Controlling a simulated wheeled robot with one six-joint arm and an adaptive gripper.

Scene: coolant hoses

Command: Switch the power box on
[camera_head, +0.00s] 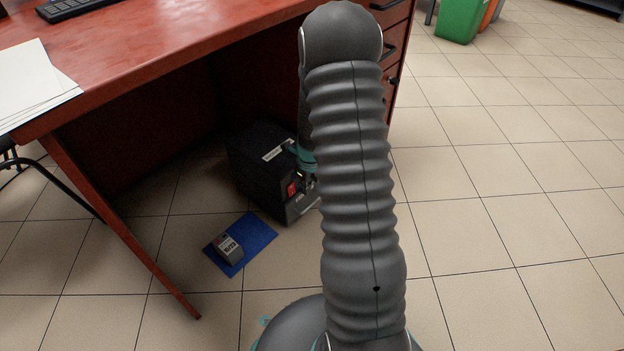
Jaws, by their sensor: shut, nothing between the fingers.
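The black power box (262,165) stands on the tiled floor under the red desk, with a pale label on its top edge. A red switch (292,189) shows on its front face; I cannot tell which way it is set. My gripper (306,178) is at the box's front, just right of and slightly above the red switch. It is mostly hidden behind my arm and looks shut and empty. I cannot tell whether it touches the box.
A blue mat (258,235) with a small grey labelled block (228,248) lies on the floor left of the box. The desk (170,45) overhangs, with a slanted leg (120,230) at left. Open floor lies right. A green bin (459,20) stands far right.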

